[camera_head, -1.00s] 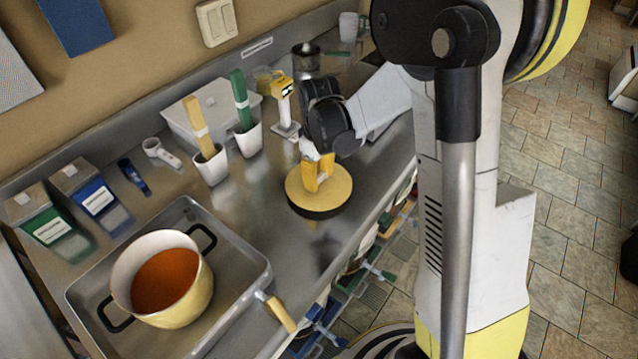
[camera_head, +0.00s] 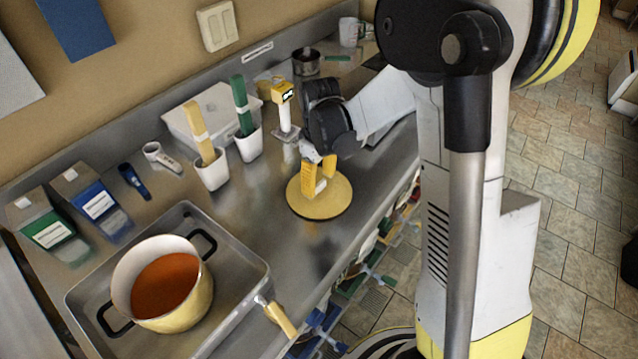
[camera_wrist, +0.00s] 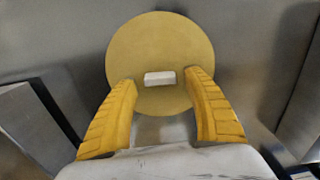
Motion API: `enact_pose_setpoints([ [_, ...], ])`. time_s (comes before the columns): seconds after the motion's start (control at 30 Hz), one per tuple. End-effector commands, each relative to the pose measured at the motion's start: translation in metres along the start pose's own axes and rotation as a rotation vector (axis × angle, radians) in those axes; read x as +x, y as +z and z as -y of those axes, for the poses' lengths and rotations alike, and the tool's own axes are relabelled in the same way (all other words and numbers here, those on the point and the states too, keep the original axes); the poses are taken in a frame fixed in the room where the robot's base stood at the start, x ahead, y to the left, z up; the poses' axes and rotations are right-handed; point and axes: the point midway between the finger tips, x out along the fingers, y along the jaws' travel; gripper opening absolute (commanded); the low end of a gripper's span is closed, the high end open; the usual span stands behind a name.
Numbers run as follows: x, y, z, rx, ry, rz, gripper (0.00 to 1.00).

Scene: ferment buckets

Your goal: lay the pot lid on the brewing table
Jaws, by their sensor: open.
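The pot lid (camera_head: 331,203) is a round yellow disc lying flat on the steel brewing table (camera_head: 262,228). It also shows in the wrist view (camera_wrist: 160,50), with a small white block handle (camera_wrist: 159,78) at its middle. My gripper (camera_head: 318,181) is directly over the lid, pointing down. In the wrist view my gripper's yellow fingers (camera_wrist: 160,92) are spread on either side of the handle, with a clear gap to it on each side. The pot (camera_head: 165,283) stands uncovered with orange-brown liquid in a metal tray at the left front.
The metal tray (camera_head: 243,264) fills the table's left front. Behind the lid stand white cups with a tan brush (camera_head: 204,140) and a green brush (camera_head: 242,108), and a yellow-headed device (camera_head: 284,100). Blue and green boxes stand at far left. Table around the lid is clear.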

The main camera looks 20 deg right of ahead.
Motion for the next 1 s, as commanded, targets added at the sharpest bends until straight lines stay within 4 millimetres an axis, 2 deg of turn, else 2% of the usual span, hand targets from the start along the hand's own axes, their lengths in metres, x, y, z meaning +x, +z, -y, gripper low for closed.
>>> enact_pose_setpoints([
  [0.03, -0.015, 0.001, 0.000, 0.000, 0.000, 0.000, 0.59],
  [0.1, -0.032, 0.000, 0.000, 0.000, 0.000, 0.000, 0.59],
  [0.3, -0.075, 0.000, 0.000, 0.000, 0.000, 0.000, 0.59],
  [0.53, -0.100, 0.001, 0.001, 0.002, 0.001, -0.002, 0.59],
  [0.67, -0.115, 0.007, 0.005, 0.032, 0.019, -0.027, 0.59],
  [1.0, -0.183, 0.062, 0.044, 0.268, 0.126, -0.236, 0.59],
])
